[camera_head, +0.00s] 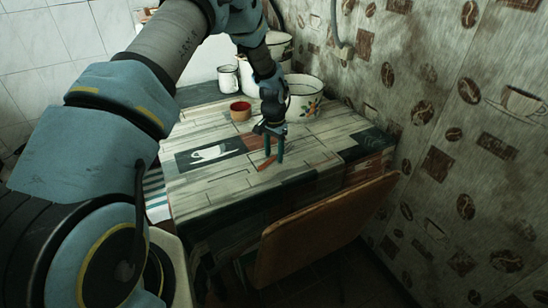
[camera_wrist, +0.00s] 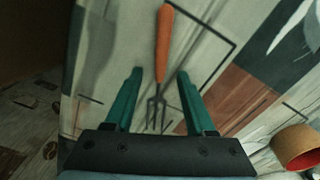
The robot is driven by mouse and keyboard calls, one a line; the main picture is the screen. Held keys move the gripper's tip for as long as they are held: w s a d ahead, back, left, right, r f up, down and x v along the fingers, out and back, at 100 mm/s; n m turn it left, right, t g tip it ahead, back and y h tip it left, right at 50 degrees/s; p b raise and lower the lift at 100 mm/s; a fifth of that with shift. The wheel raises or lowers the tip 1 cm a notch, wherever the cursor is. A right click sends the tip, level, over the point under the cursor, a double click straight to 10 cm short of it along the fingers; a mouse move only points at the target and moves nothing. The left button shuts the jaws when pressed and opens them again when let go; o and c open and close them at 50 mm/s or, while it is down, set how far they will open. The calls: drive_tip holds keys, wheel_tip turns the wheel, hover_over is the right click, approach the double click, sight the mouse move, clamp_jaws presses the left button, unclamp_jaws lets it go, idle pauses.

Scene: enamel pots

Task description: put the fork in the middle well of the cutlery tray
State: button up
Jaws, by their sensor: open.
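The fork (camera_wrist: 163,45) has an orange handle and dark tines. In the wrist view it lies on the patterned tabletop, its handle pointing away and its tines between my gripper's two green fingers. In the head view its orange handle (camera_head: 267,163) shows as a small streak beside the fingertips. My gripper (camera_head: 274,156) points down over the table; the wrist view also shows it (camera_wrist: 160,74), open with nothing clamped. Whether the fingers are level with the fork or above it is hard to tell. I cannot make out a cutlery tray in either view.
A red-brown cup (camera_head: 240,111) stands left of my gripper and also shows in the wrist view (camera_wrist: 296,146). A flowered white pot (camera_head: 304,99) and a white mug (camera_head: 228,79) stand farther back. A brown chair back (camera_head: 320,228) rises at the near edge. The table's left part is clear.

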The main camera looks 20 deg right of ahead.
clamp_jaws()
drive_tip(key=shift+r, duration=0.15)
idle(0.5)
